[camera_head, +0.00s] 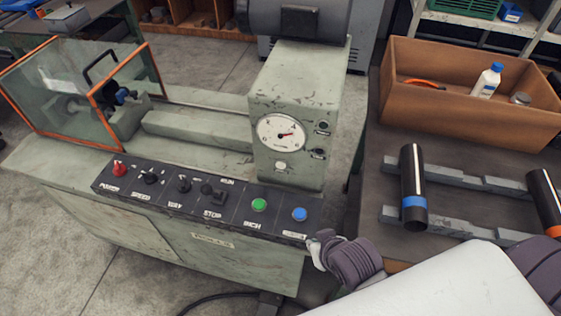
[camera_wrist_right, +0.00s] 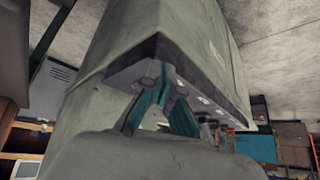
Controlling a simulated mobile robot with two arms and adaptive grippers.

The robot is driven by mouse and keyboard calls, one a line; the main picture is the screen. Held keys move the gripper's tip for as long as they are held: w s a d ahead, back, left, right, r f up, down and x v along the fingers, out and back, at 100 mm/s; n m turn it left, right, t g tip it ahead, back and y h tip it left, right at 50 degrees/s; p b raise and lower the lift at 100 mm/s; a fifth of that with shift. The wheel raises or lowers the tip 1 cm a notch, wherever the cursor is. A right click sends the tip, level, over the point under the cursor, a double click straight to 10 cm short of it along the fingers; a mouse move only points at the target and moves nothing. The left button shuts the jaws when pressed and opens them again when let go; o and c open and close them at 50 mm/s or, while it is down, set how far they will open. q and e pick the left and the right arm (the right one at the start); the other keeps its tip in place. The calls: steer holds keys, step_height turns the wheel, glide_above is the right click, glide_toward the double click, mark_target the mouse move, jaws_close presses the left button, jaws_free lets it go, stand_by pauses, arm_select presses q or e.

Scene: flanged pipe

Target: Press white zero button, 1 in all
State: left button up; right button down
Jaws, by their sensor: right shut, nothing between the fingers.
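The white zero button (camera_head: 281,166) is on the front of the grey-green machine column, just below the round dial gauge (camera_head: 281,133). The gauge has a red needle. My right gripper (camera_head: 318,248) is at the right end of the black control panel, below and to the right of the white button and apart from it. In the right wrist view my right gripper's teal fingers (camera_wrist_right: 158,78) come together in front of the machine, with nothing held. I cannot make out the white button in that view. My left gripper is not in view.
The black panel (camera_head: 228,218) carries a red knob (camera_head: 119,168), switches, a green button (camera_head: 259,205) and a blue button (camera_head: 299,214). A glass guard (camera_head: 65,100) is at left. On the right are a cardboard box (camera_head: 440,105) and a black pipe with blue band (camera_head: 412,180) on rails.

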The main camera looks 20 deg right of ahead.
mark_target(281, 165)
steer(key=w+a+m+t, duration=0.1)
steer(key=w, duration=0.1)
steer(key=w+m+t, duration=0.1)
steer(key=w+t, duration=0.1)
steer(key=w, duration=0.1)
steer(key=w+a+r+t, duration=0.1)
steer(key=w, duration=0.2)
steer(key=shift+a+m+t+y, duration=0.3)
steer(key=shift+a+m+y, duration=0.05)
steer(key=shift+m+y, duration=0.05)
steer(key=w+a+t, duration=0.1)
steer(key=w+a+r+m+t+y, duration=0.1)
steer(key=w, duration=0.1)
steer(key=w+a+m+t, duration=0.1)
steer(key=t, duration=0.1)
steer(key=shift+w+a+r, duration=0.15)
steer(key=shift+a+r, duration=0.1)
steer(key=shift+a, duration=0.15)
steer(key=shift+w+a+r+t+y, duration=0.1)
steer(key=shift+a+r+t+y, duration=0.2)
steer(key=shift+y, duration=0.1)
steer(key=shift+d, duration=0.1)
steer(key=w+d, duration=0.1)
steer(key=w, duration=0.1)
steer(key=w+d+b, duration=0.1)
steer(key=w, duration=0.1)
steer(key=w+d, duration=0.1)
steer(key=shift+w+d+b, duration=0.35)
steer(key=shift+w+d, duration=0.6)
steer(key=shift+w, duration=0.2)
